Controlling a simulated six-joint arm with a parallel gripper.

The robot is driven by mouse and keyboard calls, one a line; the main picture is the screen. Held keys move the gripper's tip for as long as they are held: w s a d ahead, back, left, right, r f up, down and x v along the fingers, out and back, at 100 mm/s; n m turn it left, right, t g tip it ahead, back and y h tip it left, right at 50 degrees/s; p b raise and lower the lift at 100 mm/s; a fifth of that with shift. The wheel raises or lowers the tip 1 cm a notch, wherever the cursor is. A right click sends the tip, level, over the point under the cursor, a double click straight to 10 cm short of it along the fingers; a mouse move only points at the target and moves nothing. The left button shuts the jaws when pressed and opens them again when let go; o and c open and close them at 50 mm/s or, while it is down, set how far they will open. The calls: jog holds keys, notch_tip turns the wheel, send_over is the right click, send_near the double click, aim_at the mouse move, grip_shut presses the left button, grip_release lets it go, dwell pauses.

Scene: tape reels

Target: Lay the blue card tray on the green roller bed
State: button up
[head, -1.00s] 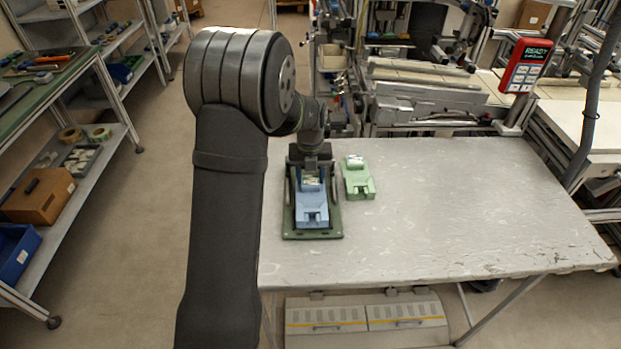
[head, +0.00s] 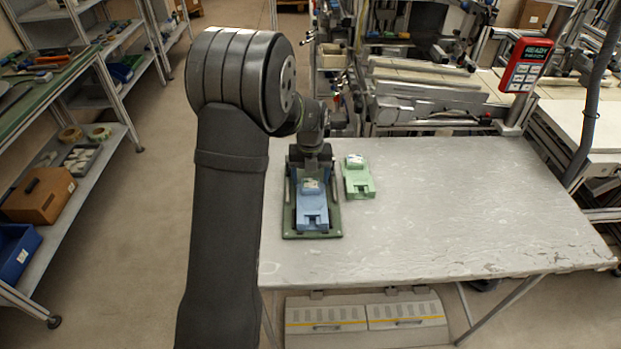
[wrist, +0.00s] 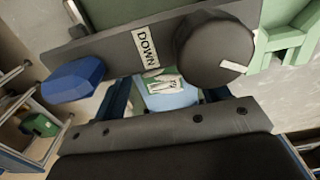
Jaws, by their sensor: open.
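The blue card tray (head: 312,217) lies on the green roller bed (head: 337,222) near the table's left edge, within the bed's outline. White cards show at its far end. My gripper (head: 311,178) is open just above that far end, and partly hides it. In the wrist view the tray (wrist: 172,100) with its white cards shows below and between the dark fingers (wrist: 165,98). I cannot tell whether a finger touches the tray.
A green card tray (head: 358,178) stands on the table close to the right of the roller bed. The table (head: 450,210) is clear further right. Machinery (head: 425,100) lines the back edge, and a red READY panel (head: 525,65) stands at the back right.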

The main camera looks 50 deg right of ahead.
notch_tip(320, 180, up, 11)
jog(key=shift+r, duration=0.2)
dwell(0.6)
jog(key=shift+f, duration=4.1)
